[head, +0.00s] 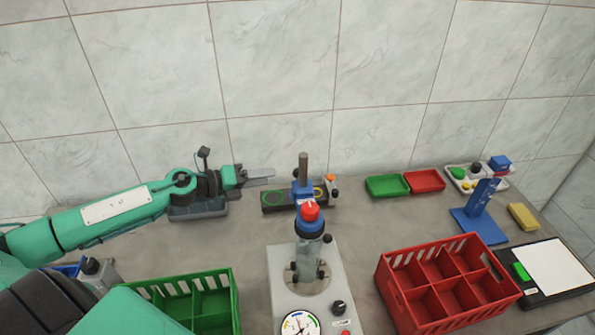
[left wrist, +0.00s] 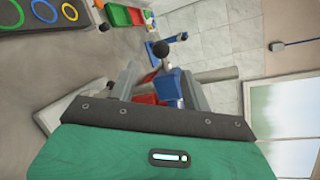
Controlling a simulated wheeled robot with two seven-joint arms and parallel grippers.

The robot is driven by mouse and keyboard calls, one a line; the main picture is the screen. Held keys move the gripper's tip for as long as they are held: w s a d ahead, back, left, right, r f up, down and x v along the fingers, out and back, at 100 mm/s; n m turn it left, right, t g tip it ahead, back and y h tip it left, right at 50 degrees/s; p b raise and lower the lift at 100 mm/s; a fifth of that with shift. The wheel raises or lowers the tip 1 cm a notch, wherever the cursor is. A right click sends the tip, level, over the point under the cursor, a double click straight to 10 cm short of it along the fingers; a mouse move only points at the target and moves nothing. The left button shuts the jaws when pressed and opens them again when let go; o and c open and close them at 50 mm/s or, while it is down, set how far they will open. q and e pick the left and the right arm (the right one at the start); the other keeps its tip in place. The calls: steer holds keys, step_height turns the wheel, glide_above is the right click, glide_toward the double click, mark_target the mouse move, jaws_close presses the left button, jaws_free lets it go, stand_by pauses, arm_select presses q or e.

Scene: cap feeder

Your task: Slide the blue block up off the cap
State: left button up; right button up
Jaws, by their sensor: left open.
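The blue block (head: 302,191) sits on an upright grey post, behind and above a red cap (head: 310,211). The cap tops a clear cylinder with a blue collar on the grey machine (head: 278,262). Whether the block touches the cap is unclear. My left gripper (head: 272,174) is open and empty, to the left of the post at about block height, fingers pointing right. In the left wrist view the blue block (left wrist: 173,86) and its black knob (left wrist: 167,48) appear beyond and between the fingers. My right gripper is not in view.
A dark board with coloured rings (head: 272,207) lies behind the machine. A green crate (head: 233,290) is at front left, a red crate (head: 383,272) at right. Green (head: 387,186) and red (head: 424,181) trays and a blue stand (head: 482,226) are farther right. A tiled wall is behind.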

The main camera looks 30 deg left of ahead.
arm_select(q)
steer(key=p+x, duration=0.4)
steer(key=x, duration=0.5)
steer(key=shift+r, duration=0.2)
steer(key=shift+w+d+f+p, duration=0.35)
steer(key=shift+w+d, duration=0.15)
steer(key=shift+d, duration=0.05)
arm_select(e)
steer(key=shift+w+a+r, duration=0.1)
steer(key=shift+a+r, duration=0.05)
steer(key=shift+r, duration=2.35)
